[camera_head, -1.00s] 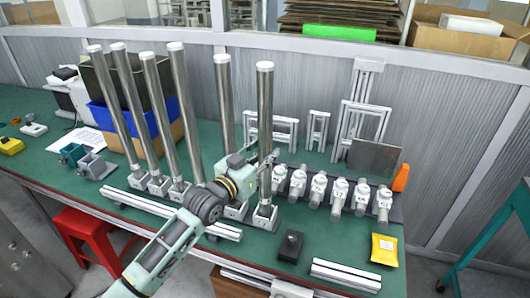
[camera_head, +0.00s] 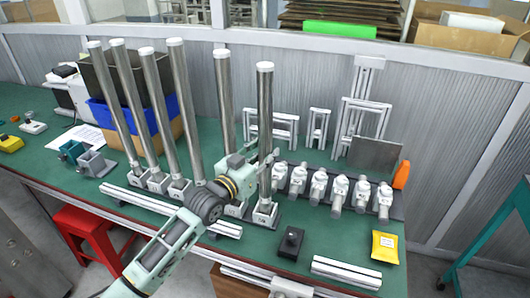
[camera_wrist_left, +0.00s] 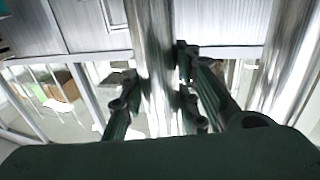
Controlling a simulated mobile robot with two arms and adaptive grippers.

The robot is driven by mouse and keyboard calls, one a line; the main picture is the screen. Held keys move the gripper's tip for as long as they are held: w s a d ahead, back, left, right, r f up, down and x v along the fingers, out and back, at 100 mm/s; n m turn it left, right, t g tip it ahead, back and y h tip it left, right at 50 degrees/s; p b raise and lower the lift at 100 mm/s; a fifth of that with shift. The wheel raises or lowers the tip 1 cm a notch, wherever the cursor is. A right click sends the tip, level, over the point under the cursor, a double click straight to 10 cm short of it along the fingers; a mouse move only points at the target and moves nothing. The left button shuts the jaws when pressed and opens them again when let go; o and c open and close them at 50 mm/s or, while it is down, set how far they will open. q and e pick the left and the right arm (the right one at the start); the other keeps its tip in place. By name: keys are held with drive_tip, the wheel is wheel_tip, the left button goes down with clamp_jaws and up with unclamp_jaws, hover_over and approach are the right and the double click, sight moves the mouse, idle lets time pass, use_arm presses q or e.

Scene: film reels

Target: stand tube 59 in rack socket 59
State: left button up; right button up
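Several tall steel tubes with white caps stand in small white sockets on the green bench. The rightmost tube (camera_head: 265,105) stands close to upright, its foot at the rightmost socket (camera_head: 264,215). I cannot read the numbers on the sockets or tubes. My left gripper (camera_head: 266,160) is at the lower half of this tube, with a finger on either side. In the left wrist view the tube (camera_wrist_left: 153,60) runs between the two fingers of the gripper (camera_wrist_left: 155,85). Whether both fingers press on it is unclear. My right gripper is not in view.
Another tube (camera_head: 223,100) stands just left of the gripper. A row of white valve-like fittings (camera_head: 318,185) is close on the right. A dark box (camera_head: 291,243), aluminium profiles (camera_head: 346,273) and a yellow packet (camera_head: 385,247) lie near the front edge. A red stool (camera_head: 85,232) stands below.

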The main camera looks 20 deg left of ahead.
use_arm(q)
drive_tip(key=shift+o, duration=0.7)
drive_tip(key=shift+r, duration=0.1)
drive_tip(key=shift+s+f, duration=0.1)
drive_tip(key=shift+f, duration=0.1)
drive_tip(key=shift+p+v, duration=0.85)
drive_tip(key=shift+v, duration=0.5)
drive_tip(key=p+v, duration=0.3)
drive_tip(key=v, duration=0.5)
drive_tip(key=shift+s, duration=0.15)
